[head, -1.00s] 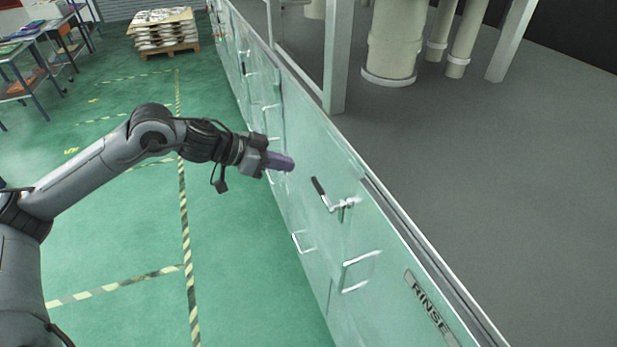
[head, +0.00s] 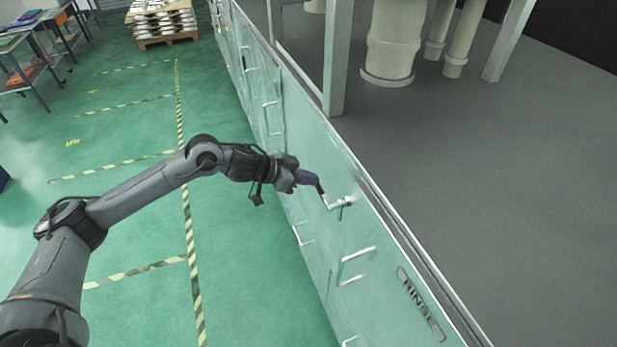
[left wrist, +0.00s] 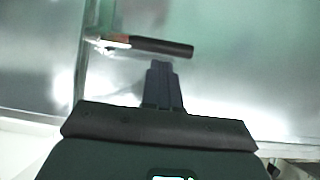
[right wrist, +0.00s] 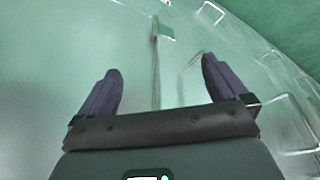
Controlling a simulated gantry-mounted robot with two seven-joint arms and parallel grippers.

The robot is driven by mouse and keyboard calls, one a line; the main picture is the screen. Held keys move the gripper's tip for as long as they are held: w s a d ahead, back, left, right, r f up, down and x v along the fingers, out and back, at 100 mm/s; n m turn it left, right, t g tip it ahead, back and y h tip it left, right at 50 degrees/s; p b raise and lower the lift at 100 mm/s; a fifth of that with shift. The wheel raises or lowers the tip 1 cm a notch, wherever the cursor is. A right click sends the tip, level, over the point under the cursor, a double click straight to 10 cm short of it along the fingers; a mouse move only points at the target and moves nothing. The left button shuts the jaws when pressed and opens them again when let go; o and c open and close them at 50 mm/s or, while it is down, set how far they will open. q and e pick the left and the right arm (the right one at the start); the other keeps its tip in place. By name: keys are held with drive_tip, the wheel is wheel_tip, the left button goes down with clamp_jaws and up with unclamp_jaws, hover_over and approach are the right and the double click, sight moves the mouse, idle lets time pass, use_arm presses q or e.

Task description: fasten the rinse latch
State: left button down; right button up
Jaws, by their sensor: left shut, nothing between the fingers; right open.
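The rinse latch (head: 338,203) is a metal lever with a dark grip on the pale green panel, near the RINSE plate (head: 421,304). In the left wrist view its dark handle (left wrist: 160,47) lies nearly level, just beyond the fingertips. My left gripper (head: 317,183) is shut and empty, its purple fingers at the grip end of the lever; in the head view they cover part of the grip. In the left wrist view a small gap shows between the fingertips (left wrist: 161,64) and the handle. My right gripper (right wrist: 162,80) is open and empty, facing a green panel.
Bracket handles (head: 357,266) stand out from the panel below the latch. A rail runs along the panel's top edge. A loaded pallet (head: 162,22) and benches stand far back.

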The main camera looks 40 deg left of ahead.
use_arm(q)
drive_tip(key=shift+w+f, duration=0.1)
drive_tip(key=shift+f, duration=0.3)
drive_tip(key=shift+f+p, duration=0.15)
drive_tip(key=shift+p, duration=0.2)
